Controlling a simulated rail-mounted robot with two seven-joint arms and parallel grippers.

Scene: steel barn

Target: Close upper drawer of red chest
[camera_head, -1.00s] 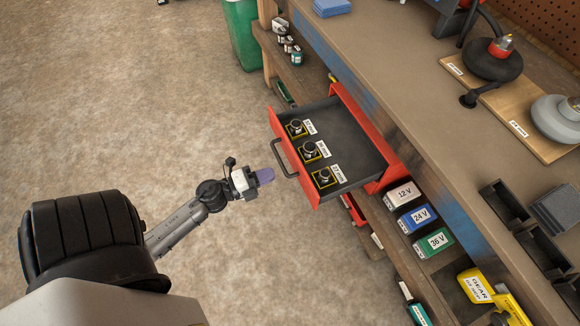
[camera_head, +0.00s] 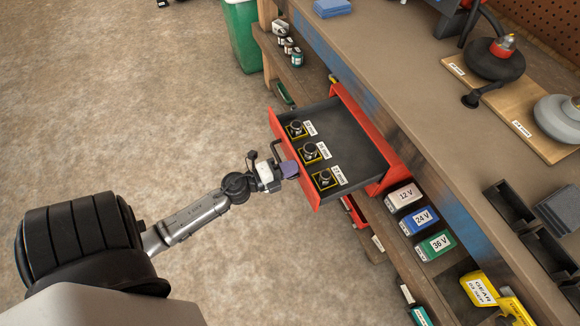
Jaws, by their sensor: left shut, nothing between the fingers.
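The upper drawer (camera_head: 345,140) of the red chest (camera_head: 372,126) is pulled far out from under the workbench. It has a red front, a dark grey inside and a dark handle (camera_head: 277,149). Several black sockets in yellow-edged holders with white labels stand inside along the front. My left gripper (camera_head: 290,169) is shut and empty, with its purple fingertips at the drawer front, by the lower end of the handle. They look to be touching or very near it; I cannot tell which. The fingertips hide part of the handle. My right gripper is not in view.
The workbench (camera_head: 400,70) runs along the right side. Under it are labelled battery packs (camera_head: 435,246), a lower red drawer (camera_head: 352,210) and a yellow tool (camera_head: 485,290). A green bin (camera_head: 243,35) stands at the back. The concrete floor (camera_head: 120,100) at left is clear.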

